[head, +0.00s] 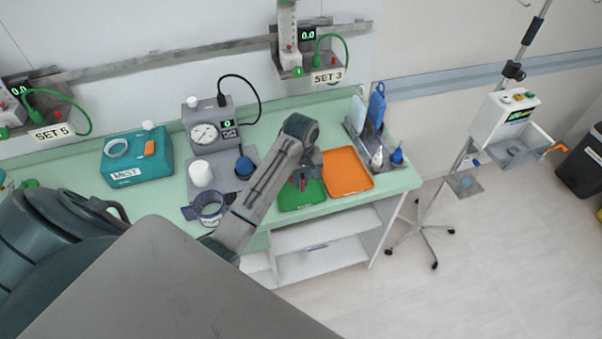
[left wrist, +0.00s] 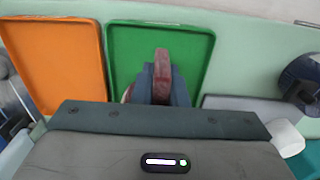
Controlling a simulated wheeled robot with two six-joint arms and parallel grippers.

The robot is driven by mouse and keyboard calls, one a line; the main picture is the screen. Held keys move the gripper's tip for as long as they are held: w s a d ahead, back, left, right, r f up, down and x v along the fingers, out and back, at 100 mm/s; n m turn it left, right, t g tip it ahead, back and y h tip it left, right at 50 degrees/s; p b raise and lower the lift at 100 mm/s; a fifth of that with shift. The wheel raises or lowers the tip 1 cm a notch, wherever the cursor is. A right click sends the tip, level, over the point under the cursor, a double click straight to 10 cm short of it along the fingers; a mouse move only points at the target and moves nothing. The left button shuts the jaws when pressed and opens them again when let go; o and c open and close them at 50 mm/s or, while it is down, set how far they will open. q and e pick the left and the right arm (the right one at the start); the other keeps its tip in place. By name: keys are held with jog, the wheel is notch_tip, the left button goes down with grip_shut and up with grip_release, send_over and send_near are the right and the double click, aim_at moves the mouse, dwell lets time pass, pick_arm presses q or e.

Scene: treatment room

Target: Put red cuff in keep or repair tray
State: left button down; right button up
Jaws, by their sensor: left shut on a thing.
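My left gripper (head: 306,178) reaches over the counter and is shut on the red cuff (head: 302,184). In the left wrist view the red cuff (left wrist: 162,62) stands up between the fingers (left wrist: 161,84), in front of the green tray. The green tray (head: 289,203) lies under and beside the gripper; it also shows in the left wrist view (left wrist: 198,60). The orange tray (head: 347,172) is right of it in the head view and left of it in the left wrist view (left wrist: 55,65). Both trays look empty where visible. My right gripper is not in view.
A teal MIST box (head: 137,171), a gauge unit (head: 208,125) and a white cylinder (head: 201,174) stand left on the counter. A rack with blue items (head: 366,135) and small bottles stand right of the orange tray. A wheeled pole stand (head: 432,215) is on the floor.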

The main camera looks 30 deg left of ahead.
pick_arm(q)
notch_tip(320, 180, down, 3)
jog(key=shift+d+r, duration=0.1)
jog(key=shift+f, duration=1.25)
jog(key=c, duration=1.4)
grip_release()
jog(key=shift+o, duration=0.2)
jog(key=shift+r, duration=3.5)
